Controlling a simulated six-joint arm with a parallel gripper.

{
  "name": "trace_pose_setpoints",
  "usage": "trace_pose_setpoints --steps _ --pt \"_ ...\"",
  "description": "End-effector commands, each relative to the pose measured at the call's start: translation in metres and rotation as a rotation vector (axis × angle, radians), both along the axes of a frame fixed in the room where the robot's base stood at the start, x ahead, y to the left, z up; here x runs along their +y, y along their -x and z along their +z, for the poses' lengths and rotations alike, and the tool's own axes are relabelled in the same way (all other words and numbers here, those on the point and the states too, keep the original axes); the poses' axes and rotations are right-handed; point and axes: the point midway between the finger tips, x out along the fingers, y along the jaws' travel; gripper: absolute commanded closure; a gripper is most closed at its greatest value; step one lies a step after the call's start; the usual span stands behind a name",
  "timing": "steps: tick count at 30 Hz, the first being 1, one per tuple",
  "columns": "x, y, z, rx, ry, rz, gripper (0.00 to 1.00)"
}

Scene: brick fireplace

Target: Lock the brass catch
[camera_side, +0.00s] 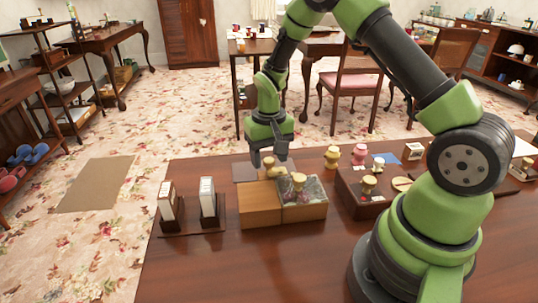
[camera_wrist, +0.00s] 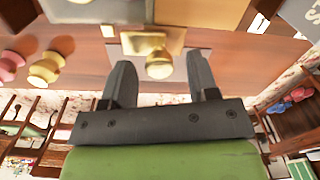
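The brass catch (camera_wrist: 143,43) shows in the wrist view as a flat brass plate with a round knob beside it, at the edge of a wooden box. In the side view the brass piece (camera_side: 273,171) is partly covered at the back of the wooden box (camera_side: 260,217). My gripper (camera_wrist: 160,62) is open, with the brass knob between its spread fingers in the picture; I see no contact. In the side view my gripper (camera_side: 269,158) points down just above the back of the box. I cannot tell whether the catch is locked.
A yellow knobbed piece (camera_side: 298,182) sits on the box's grey patterned right part. A dark stand (camera_side: 192,229) with two white upright blocks is to the left. A dark box (camera_side: 360,198) with several small pieces is to the right. The front of the table is clear.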

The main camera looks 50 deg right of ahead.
Motion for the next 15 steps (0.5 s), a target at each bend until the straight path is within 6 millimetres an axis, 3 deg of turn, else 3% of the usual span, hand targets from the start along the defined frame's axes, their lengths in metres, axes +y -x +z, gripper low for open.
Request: trace_pose_setpoints --steps 8,15 --pt "0.0 0.0 0.011 -0.001 0.0 -0.001 0.46" --pt "0.0 -0.001 0.057 -0.006 0.001 0.0 0.46"
